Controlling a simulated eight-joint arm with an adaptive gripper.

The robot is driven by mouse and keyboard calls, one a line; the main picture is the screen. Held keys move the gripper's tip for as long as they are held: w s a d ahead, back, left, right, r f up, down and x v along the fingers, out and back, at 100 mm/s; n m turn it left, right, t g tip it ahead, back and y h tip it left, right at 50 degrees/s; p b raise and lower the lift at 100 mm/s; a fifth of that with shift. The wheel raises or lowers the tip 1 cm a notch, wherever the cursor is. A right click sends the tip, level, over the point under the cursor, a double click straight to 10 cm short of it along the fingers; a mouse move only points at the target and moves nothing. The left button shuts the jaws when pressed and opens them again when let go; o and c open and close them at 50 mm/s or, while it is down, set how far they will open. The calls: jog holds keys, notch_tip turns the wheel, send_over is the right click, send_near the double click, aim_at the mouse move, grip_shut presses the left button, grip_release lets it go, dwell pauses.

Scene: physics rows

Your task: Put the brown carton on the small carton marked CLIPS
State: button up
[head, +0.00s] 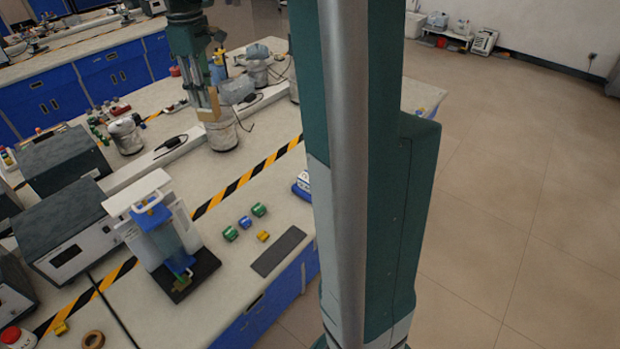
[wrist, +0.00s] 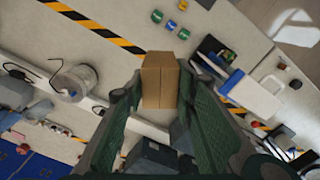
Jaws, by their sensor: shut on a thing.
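The brown carton (wrist: 160,80) is between the two fingers of my gripper (wrist: 161,92) in the wrist view, and the gripper is shut on it. In the head view my gripper (head: 205,98) points down over the back part of the bench, and a tan piece of the carton (head: 209,107) shows at its fingers. The carton is held above the bench top. A small white and blue box (head: 303,184) shows at the bench's front edge, partly hidden behind my arm; its marking cannot be read, so I cannot tell whether it is the CLIPS carton.
A white and blue apparatus on a black base (head: 185,280) stands at front left. Small coloured blocks (head: 245,222) and a dark flat pad (head: 278,251) lie near the front edge. Bench around the striped tape (head: 240,183) is mostly clear.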

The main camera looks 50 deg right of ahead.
jog(key=s+d+m+p, duration=0.1)
jog(key=s+d+m, duration=0.1)
jog(key=s+d, duration=0.55)
jog(key=s+d+m, duration=0.2)
jog(key=s+d, duration=0.2)
jog(key=d, duration=0.7)
jog(key=s+d+m+p, duration=0.1)
jog(key=s+d+m, duration=0.1)
jog(key=s+d, duration=0.55)
notch_tip(320, 180, down, 26)
jog(key=w+d, duration=0.1)
jog(key=w, duration=0.1)
jog(key=shift+d, duration=0.25)
jog(key=shift+w, duration=0.1)
jog(key=shift+f, duration=2.9)
jog(key=shift+f, duration=0.15)
jog(key=shift+f, duration=1.9)
jog(key=shift+f, duration=0.2)
